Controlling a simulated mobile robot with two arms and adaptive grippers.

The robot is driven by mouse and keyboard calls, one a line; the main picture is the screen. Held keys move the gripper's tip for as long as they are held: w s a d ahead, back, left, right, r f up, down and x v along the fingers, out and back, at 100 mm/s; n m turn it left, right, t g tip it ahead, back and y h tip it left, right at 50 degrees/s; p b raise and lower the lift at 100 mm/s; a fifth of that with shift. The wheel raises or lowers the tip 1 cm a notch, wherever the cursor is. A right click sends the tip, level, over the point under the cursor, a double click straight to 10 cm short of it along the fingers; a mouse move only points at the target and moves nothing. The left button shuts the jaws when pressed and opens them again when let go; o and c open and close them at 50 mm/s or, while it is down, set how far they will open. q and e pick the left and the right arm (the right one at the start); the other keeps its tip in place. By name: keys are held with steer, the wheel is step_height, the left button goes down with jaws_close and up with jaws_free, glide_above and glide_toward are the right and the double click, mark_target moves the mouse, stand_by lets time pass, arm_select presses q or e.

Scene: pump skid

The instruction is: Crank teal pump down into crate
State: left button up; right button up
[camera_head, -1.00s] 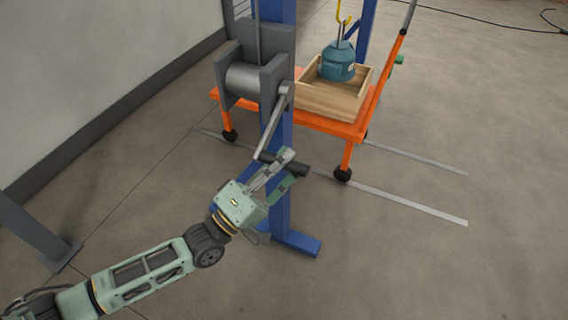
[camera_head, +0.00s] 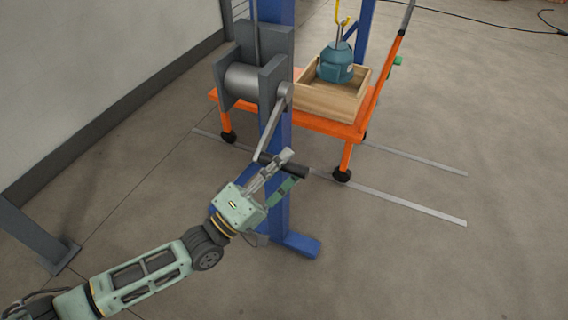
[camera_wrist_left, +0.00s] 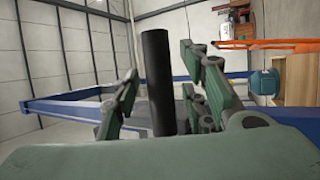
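The teal pump (camera_head: 336,63) hangs upright below the yellow hook (camera_head: 340,20), with its lower part within the wooden crate (camera_head: 328,103). I cannot tell whether it touches the crate floor. It also shows in the left wrist view (camera_wrist_left: 264,83). The grey winch (camera_head: 252,78) is on the blue post, its crank arm (camera_head: 270,130) angled down to a black handle (camera_head: 292,170). My left gripper (camera_head: 285,172) is open around the handle. In the left wrist view the handle (camera_wrist_left: 158,80) stands between the spread fingers with gaps on both sides. My right gripper is out of view.
The crate sits on an orange cart (camera_head: 338,126) with black wheels, behind the blue post (camera_head: 279,205). Metal floor strips (camera_head: 400,200) run beneath the cart. A wall stands at the left. The floor at right is clear, with a black cable (camera_head: 490,22) at the back.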

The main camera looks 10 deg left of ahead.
arm_select(q)
steer(key=v, duration=1.2)
steer(key=shift+c, duration=0.5)
steer(key=s+d+r+m+p, duration=0.1)
steer(key=d, duration=0.1)
steer(key=s+d+r+m+p, duration=0.1)
steer(key=s+d+r, duration=0.1)
steer(key=s+d+r+g+p, duration=0.1)
steer(key=d, duration=0.1)
steer(key=shift+s+d+r+m+p, duration=0.15)
steer(key=shift+d+m+p, duration=0.25)
steer(key=c, duration=0.6)
steer(key=s+d+r+m+p, duration=0.1)
steer(key=r, duration=0.1)
steer(key=s+d+r+m+y+p, duration=0.1)
steer(key=d+r+p, duration=0.1)
steer(key=s+d+r+m+p, duration=0.1)
steer(key=r+m, duration=0.1)
steer(key=shift+s+d+r+y+p, duration=0.1)
steer(key=shift+d+r+y+p, duration=0.1)
steer(key=shift+y+p, duration=0.1)
jaws_close()
steer(key=a+r+m+y+p, duration=0.3)
steer(key=a+m+y+p, duration=0.15)
steer(key=a+y, duration=0.4)
steer(key=f+p+x, duration=0.2)
steer(key=p+x, duration=0.1)
steer(key=x, duration=1)
steer(key=shift+s+p, duration=0.15)
steer(key=shift+p, duration=0.2)
